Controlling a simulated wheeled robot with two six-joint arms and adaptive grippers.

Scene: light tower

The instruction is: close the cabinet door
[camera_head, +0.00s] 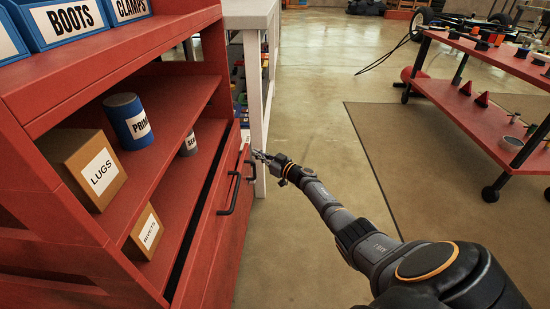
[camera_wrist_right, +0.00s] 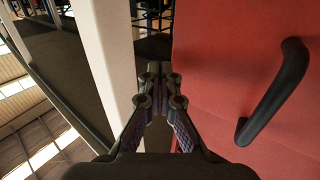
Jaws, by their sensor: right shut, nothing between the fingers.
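The red cabinet (camera_head: 182,92) stands at the left in the head view, with open shelves above and red door panels (camera_head: 222,222) below. Two black handles sit on the panels, a nearer one (camera_head: 230,194) and a farther one (camera_head: 251,164). A dark gap shows along the panels' top edge; how far the door stands open is hard to tell. My right gripper (camera_head: 260,156) is shut and empty beside the far end of the panels. In the wrist view its fingers (camera_wrist_right: 160,78) are beside the red panel (camera_wrist_right: 215,75), left of a black handle (camera_wrist_right: 275,92). Contact is unclear. My left gripper is out of view.
A whitish rack (camera_head: 256,95) stands just behind the cabinet, and its post (camera_wrist_right: 108,50) is close left of my fingers. Shelves hold a LUGS box (camera_head: 92,165), a blue can (camera_head: 125,118) and other goods. A red cart (camera_head: 490,115) stands right; floor between is open.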

